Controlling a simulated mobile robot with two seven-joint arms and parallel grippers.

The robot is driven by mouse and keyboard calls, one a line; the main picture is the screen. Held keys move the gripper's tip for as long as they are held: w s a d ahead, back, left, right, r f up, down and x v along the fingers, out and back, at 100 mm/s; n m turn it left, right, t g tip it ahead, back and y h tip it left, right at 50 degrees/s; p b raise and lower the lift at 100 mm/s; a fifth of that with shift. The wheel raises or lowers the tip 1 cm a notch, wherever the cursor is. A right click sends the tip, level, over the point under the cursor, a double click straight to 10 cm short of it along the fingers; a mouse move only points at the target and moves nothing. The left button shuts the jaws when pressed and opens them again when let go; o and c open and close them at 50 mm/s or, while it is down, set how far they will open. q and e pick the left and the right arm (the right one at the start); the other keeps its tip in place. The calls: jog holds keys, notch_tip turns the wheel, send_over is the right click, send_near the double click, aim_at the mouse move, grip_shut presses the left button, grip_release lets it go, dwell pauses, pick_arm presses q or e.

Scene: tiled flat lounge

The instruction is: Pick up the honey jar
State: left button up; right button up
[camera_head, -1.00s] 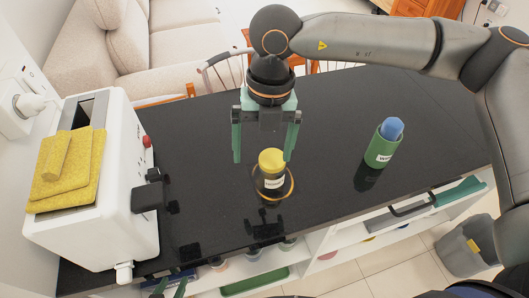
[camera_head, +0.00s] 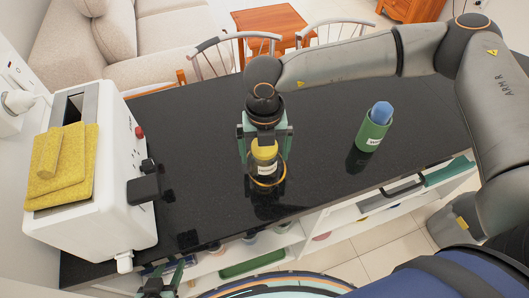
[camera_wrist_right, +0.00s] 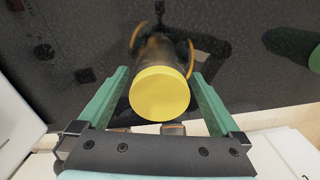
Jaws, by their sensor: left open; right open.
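The honey jar (camera_head: 264,158) stands on the dark counter with a yellow lid and a pale label; an orange-rimmed dark round thing shows around its lower part. My right gripper (camera_head: 265,151) is open, with its green fingers on either side of the jar. In the right wrist view, the jar's yellow lid (camera_wrist_right: 160,94) lies between the two open fingers (camera_wrist_right: 160,82), with a gap visible on both sides. My left gripper (camera_head: 172,278) is at the bottom edge of the head view, partly cut off, open and away from the jar.
A green container (camera_head: 374,131) with a blue top stands right of the jar. A white toaster (camera_head: 113,185) with yellow sponge-like pieces (camera_head: 62,167) is at the left. Dark counter (camera_head: 200,125) is clear between toaster and jar. Chairs stand behind the counter.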

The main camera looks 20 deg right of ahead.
jog(key=shift+f, duration=0.7)
jog(key=c, duration=1.4)
